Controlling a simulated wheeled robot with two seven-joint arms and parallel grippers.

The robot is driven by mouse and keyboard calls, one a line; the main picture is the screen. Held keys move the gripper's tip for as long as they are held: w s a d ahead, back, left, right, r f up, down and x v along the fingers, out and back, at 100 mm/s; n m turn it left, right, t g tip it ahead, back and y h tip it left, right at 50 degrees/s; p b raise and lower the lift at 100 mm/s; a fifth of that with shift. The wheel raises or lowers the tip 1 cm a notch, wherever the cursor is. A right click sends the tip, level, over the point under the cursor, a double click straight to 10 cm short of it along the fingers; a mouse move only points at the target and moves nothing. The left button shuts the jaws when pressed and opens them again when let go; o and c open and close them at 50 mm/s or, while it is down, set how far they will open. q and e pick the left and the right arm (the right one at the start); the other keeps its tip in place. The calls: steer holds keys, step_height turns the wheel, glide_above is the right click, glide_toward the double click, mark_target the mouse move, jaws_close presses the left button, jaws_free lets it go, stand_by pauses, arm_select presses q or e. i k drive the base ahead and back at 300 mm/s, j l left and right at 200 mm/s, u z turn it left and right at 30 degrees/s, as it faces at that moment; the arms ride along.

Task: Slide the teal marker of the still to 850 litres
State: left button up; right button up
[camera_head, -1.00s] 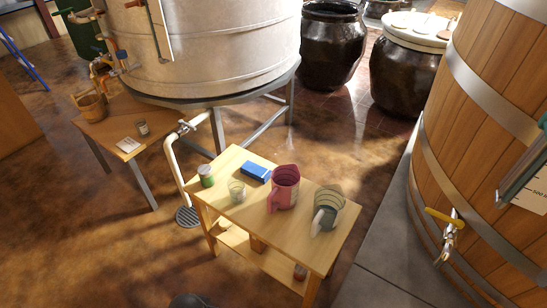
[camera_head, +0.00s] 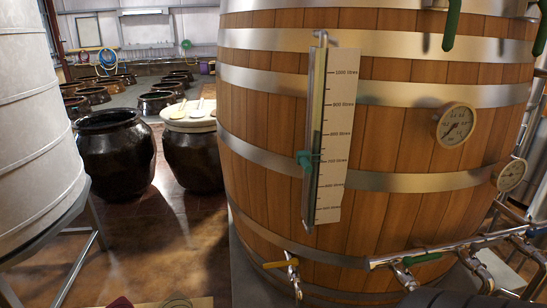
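A large wooden vat (camera_head: 400,135) with metal hoops fills the right half. An upright sight gauge (camera_head: 316,120) with a pale litre scale (camera_head: 334,145) is fixed to its front. A teal marker (camera_head: 308,160) sits on the gauge, level with about the 700-litre label (camera_head: 335,162), roughly mid-scale. The labels run from 500 low down to 1000 at the top; the small print between is hard to read. Neither of my grippers is in view, and nothing touches the marker.
A yellow-handled tap (camera_head: 283,264) and a metal pipe (camera_head: 440,253) with valves stick out low on the vat. Round dials (camera_head: 455,126) are at right. Dark jars (camera_head: 117,153) and a pale tank (camera_head: 35,120) stand left. The space before the gauge looks clear.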

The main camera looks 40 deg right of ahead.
mark_target(303, 157)
steer(key=z, duration=1.5)
